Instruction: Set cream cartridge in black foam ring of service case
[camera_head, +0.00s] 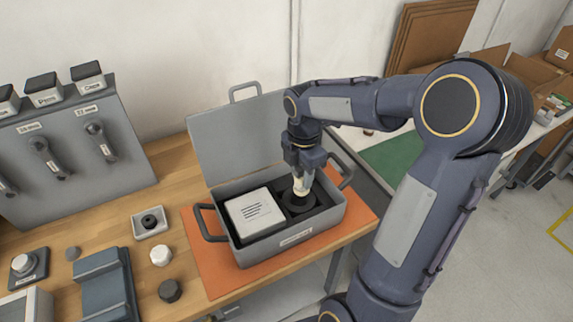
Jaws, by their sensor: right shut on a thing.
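The grey service case (269,253) stands with its lid open on an orange mat. Its right compartment holds a black foam ring (299,203). My right gripper (301,178) points down over this ring and is shut on the cream cartridge (302,187). The cartridge is upright, with its lower end at or just above the ring's middle. I cannot tell whether it touches the ring. The gripper hides the cartridge's upper part. My left gripper is not in view.
A white box (254,212) fills the case's left compartment. The orange mat (205,262) lies under the case. A small tray (151,223), a cream knob (160,256) and a black knob (170,291) stand to the left. A tool panel (72,150) stands at the back left.

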